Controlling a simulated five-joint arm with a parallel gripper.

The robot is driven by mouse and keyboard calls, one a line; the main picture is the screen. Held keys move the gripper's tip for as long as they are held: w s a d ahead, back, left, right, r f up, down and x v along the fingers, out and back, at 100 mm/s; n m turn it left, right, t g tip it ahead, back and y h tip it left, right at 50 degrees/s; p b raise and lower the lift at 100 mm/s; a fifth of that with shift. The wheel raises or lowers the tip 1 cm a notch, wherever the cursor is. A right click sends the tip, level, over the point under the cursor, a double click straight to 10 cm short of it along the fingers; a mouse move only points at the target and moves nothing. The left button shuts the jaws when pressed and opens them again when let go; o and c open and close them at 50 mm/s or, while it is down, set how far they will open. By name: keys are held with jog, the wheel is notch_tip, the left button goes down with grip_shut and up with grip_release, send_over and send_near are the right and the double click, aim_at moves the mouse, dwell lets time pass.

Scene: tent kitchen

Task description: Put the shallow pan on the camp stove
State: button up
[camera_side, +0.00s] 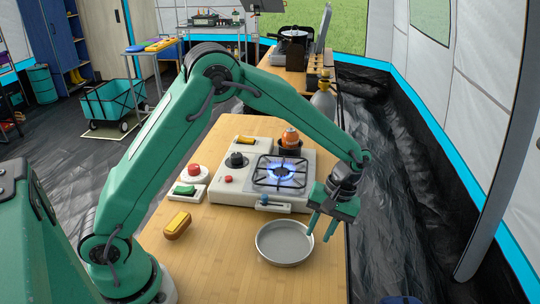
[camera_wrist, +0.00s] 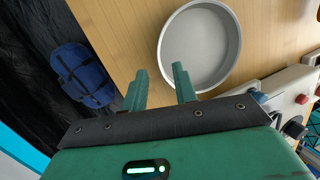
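The shallow pan (camera_side: 285,243) is a round grey metal pan lying flat and empty on the wooden table, in front of the stove. It also shows in the wrist view (camera_wrist: 199,46), just beyond my fingertips. The camp stove (camera_side: 235,197) is a pale box with a black grate (camera_side: 280,174) and a lit blue flame. My gripper (camera_side: 318,229) is at the pan's right side, near its rim. Its two fingers (camera_wrist: 160,78) are apart with nothing between them. I cannot tell whether a finger touches the rim.
The table's right edge is close to my gripper. A blue bag (camera_wrist: 84,75) lies on the floor.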

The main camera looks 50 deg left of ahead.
aim_at(312, 254)
jog(key=shift+x, duration=2.6)
jog(key=shift+d, duration=0.1)
grip_shut()
